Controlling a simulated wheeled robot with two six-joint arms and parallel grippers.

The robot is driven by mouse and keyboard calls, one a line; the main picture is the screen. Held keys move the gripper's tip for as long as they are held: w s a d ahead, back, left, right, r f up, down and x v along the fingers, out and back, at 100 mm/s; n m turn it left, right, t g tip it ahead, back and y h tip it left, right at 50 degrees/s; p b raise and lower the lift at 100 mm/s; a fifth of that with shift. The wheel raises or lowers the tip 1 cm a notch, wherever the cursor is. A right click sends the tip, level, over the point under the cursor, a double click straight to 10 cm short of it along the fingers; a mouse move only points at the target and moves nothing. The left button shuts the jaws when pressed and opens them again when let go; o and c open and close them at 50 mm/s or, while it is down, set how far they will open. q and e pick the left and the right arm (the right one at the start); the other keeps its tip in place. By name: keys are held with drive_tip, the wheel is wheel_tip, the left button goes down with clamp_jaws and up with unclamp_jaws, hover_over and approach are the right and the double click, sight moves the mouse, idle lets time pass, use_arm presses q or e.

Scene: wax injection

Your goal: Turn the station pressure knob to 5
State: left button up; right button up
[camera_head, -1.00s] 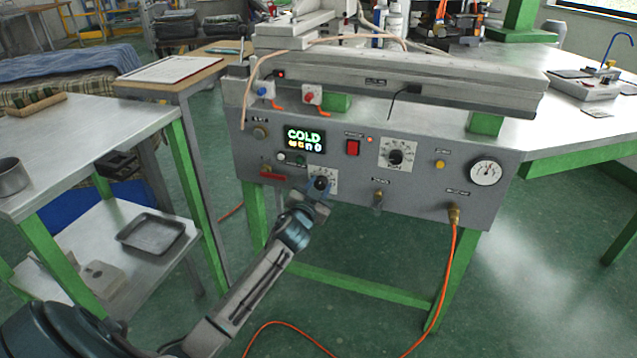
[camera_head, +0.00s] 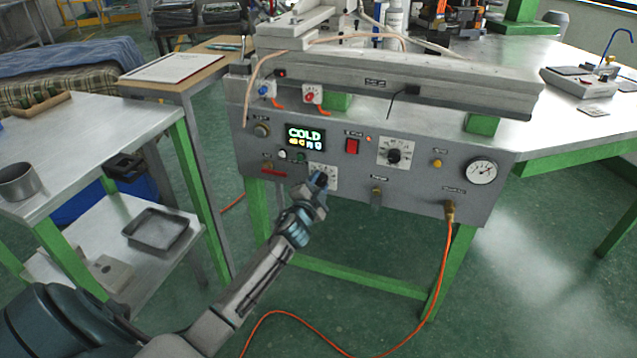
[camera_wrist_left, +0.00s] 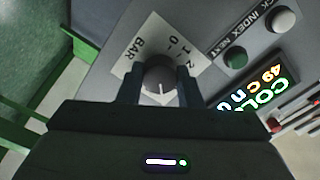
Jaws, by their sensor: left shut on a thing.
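The station's grey control panel (camera_head: 400,188) faces me. The pressure knob (camera_wrist_left: 159,76) is a dark grey round knob with a white pointer line, on a white plate (camera_wrist_left: 133,62) marked BAR with a scale. In the head view that white plate (camera_head: 331,181) shows at the lower left of the panel, and my gripper mostly covers the knob. My left gripper (camera_head: 319,181) is at the knob; in the left wrist view its two fingers (camera_wrist_left: 158,88) are on either side of the knob, shut on it. The numbers nearest the pointer are hidden. My right gripper is out of view.
A lit display (camera_head: 305,138) reads COLD. A red switch (camera_head: 352,146), a second dial (camera_head: 394,153) and a round gauge (camera_head: 482,172) are on the panel. An orange hose (camera_head: 443,262) hangs from the right. A steel side table (camera_head: 90,135) stands at left.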

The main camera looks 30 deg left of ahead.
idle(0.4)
use_arm(q)
drive_tip(key=o, duration=1)
drive_tip(key=v, duration=1.1)
